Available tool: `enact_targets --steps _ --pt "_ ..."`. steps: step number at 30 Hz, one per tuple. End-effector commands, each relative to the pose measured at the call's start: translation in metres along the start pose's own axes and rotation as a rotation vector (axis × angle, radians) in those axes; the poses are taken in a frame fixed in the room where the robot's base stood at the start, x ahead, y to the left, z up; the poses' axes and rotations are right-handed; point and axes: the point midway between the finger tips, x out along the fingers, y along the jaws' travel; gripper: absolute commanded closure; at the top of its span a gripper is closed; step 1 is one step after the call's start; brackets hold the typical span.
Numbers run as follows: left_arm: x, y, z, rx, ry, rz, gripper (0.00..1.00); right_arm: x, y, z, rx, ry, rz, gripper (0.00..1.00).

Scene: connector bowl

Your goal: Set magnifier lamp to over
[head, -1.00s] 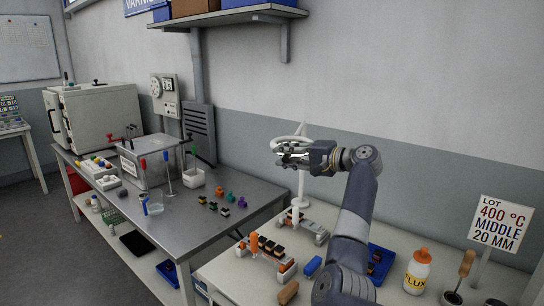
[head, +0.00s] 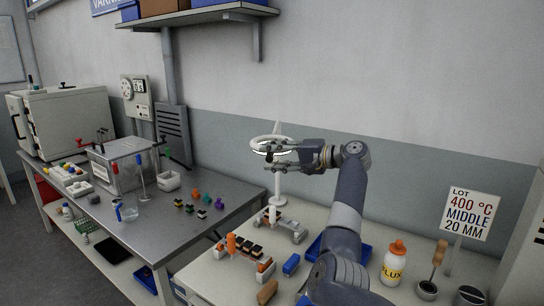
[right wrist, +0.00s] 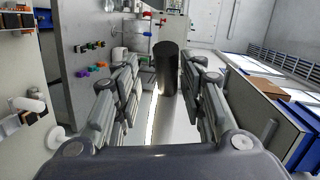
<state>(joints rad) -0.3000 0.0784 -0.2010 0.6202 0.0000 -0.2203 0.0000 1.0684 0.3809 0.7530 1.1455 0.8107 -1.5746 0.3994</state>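The magnifier lamp has a white ring head (head: 256,140) on a white post (head: 279,185) that stands on the right bench. My right gripper (head: 268,155) is at the ring, level with it, and its fingers show apart. In the right wrist view, a dark upright cylinder (right wrist: 165,66) stands between the open fingers of my right gripper (right wrist: 164,82), with gaps at its sides. A bright white part of the lamp lies below it. I cannot tell whether a finger touches the lamp. My left gripper is not in view.
Below the lamp are a rack with orange and dark parts (head: 243,248), a blue block (head: 291,264) and a flux bottle (head: 394,264). A lot sign (head: 468,213) stands at right. A metal table (head: 150,232) with connectors is at left. The wall is behind the lamp.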

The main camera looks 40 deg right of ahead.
Motion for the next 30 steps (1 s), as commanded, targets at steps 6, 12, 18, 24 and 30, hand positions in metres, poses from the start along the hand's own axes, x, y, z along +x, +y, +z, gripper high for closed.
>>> enact_targets --steps 6,12,18,24,30 --pt "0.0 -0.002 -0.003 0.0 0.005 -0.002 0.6 -0.006 -0.002 0.0 -0.001 0.002 -0.004 0.62" --pt "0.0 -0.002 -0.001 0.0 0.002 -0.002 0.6 -0.04 -0.001 -0.002 -0.002 0.005 -0.003 0.62" --pt "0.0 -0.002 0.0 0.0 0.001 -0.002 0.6 -0.084 0.001 -0.003 0.0 0.006 -0.001 0.62" --pt "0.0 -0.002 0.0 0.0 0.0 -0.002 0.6 -0.114 0.002 -0.003 0.003 0.004 0.0 0.62" --pt "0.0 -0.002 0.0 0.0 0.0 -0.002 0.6 -0.124 0.002 -0.003 0.002 0.002 -0.002 0.62"
